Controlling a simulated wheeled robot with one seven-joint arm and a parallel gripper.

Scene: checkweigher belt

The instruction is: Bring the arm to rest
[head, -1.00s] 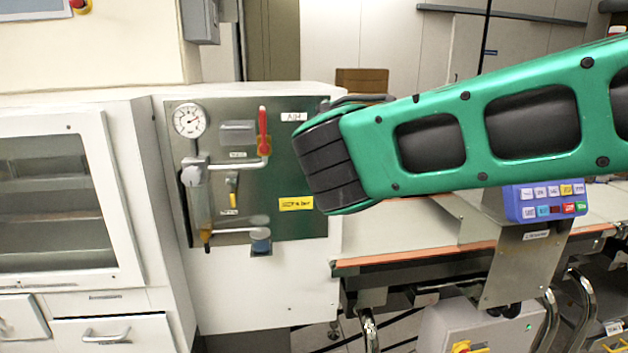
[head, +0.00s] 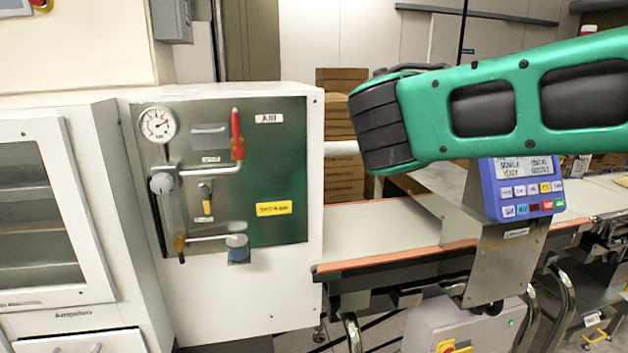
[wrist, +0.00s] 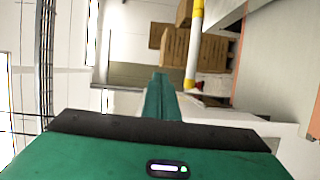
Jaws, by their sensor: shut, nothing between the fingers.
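My arm (head: 500,105), a green link with dark openings and a black ribbed joint at its left end, spans the upper right of the head view. It passes in front of the boxes and above the belt. My gripper is not visible in the head view. In the wrist view my gripper (wrist: 160,80) shows as a green body with narrow green fingers together, shut and empty, with no object at the tips.
The air panel (head: 275,150), with gauge and red-handled valve, is left of my arm. The belt (head: 375,228) and blue keypad display (head: 525,188) are below it. Brown boxes (head: 342,180) stand behind. A white cabinet (head: 75,290) is at left.

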